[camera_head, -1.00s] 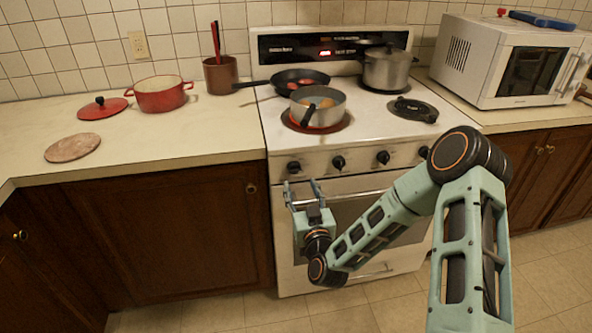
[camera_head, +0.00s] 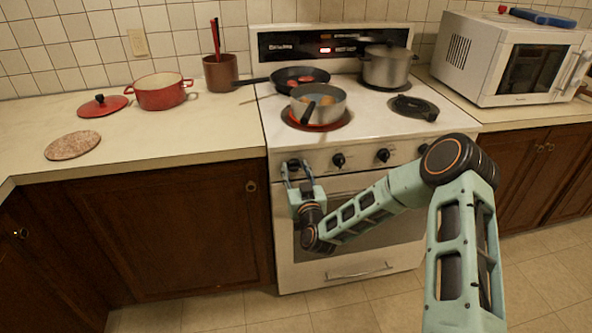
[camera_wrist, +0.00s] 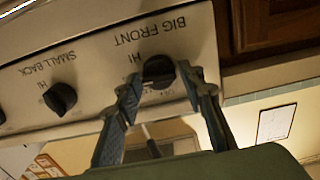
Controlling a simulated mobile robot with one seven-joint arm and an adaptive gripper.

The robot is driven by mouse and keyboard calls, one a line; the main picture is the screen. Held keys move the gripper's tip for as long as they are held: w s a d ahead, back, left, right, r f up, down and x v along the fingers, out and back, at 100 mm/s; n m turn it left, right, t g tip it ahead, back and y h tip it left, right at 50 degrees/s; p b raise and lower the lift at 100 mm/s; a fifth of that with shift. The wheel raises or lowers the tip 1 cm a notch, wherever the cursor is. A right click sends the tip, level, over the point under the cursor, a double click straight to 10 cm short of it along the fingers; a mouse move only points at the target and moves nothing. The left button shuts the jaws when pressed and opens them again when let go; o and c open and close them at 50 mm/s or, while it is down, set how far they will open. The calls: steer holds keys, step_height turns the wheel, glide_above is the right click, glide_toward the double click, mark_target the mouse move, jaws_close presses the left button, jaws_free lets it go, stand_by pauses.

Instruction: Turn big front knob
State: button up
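The big front knob (camera_head: 293,164) is the black knob at the far left of the stove's front panel. In the wrist view the knob (camera_wrist: 158,70) sits by the upside-down label "BIG FRONT" and the mark "HI". My gripper (camera_head: 295,169) is at this knob, with one finger on each side of it. In the wrist view the fingertips of my gripper (camera_wrist: 162,75) stand apart around the knob; I cannot tell whether they touch it. The small back knob (camera_wrist: 60,98) is beside it, outside the fingers.
Other black knobs (camera_head: 339,160) run along the panel to the right. A grey saucepan (camera_head: 330,106) with food stands on the front left burner, which glows red. A black pan (camera_head: 300,76) and a steel pot (camera_head: 388,68) stand behind.

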steer(key=c, duration=0.7)
steer(key=shift+f+b, duration=0.1)
steer(key=shift+b, duration=0.35)
steer(key=shift+c, duration=0.2)
steer(key=shift+m, duration=0.3)
steer(key=o, duration=1.1)
steer(key=shift+s, duration=0.1)
steer(key=v, duration=1.2)
steer(key=shift+r, duration=0.2)
